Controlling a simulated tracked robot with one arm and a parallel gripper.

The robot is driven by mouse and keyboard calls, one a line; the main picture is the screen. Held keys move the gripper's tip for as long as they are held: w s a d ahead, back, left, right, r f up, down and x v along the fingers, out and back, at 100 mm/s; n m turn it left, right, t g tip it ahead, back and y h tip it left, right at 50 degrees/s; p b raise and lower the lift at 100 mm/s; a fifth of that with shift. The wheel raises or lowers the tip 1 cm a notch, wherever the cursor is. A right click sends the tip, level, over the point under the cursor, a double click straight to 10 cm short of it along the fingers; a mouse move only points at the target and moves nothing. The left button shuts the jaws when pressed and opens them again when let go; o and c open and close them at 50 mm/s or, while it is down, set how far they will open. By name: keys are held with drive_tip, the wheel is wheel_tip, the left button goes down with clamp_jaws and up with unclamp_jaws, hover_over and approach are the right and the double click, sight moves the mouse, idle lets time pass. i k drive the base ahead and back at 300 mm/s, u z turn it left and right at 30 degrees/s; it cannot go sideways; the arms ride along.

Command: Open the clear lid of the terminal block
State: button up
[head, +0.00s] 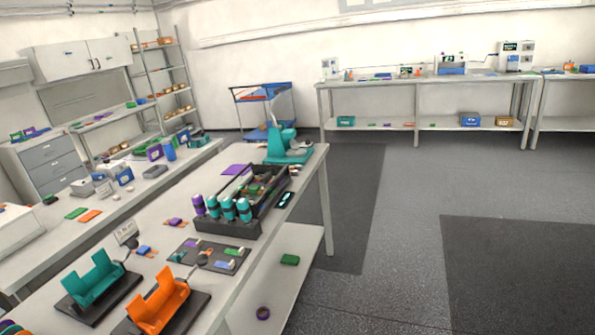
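I cannot make out a terminal block or a clear lid for certain at this distance. A dark board (232,265) with small green, white and orange parts lies on the near workbench (168,210), and I cannot tell whether one of them is the block. Behind it a black rack (223,228) holds several purple and teal cylinders and other small parts. An orange cradle (158,300) and a teal cradle (94,281) stand on dark bases at the bench's front. My gripper is not in view.
A teal device (279,148) stands at the bench's far end. A lower shelf (284,277) sticks out on the bench's right side. A blue cart (262,93) and a long table (430,82) with instruments are at the back. The grey floor (400,230) to the right is clear.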

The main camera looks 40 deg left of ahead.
sight(267, 177)
drive_tip(key=u, duration=0.15)
drive_tip(key=i, duration=1.25)
drive_tip(key=u, duration=0.55)
drive_tip(key=i, duration=1.25)
drive_tip(key=u, duration=0.6)
drive_tip(key=i, duration=0.9)
drive_tip(key=u, duration=0.3)
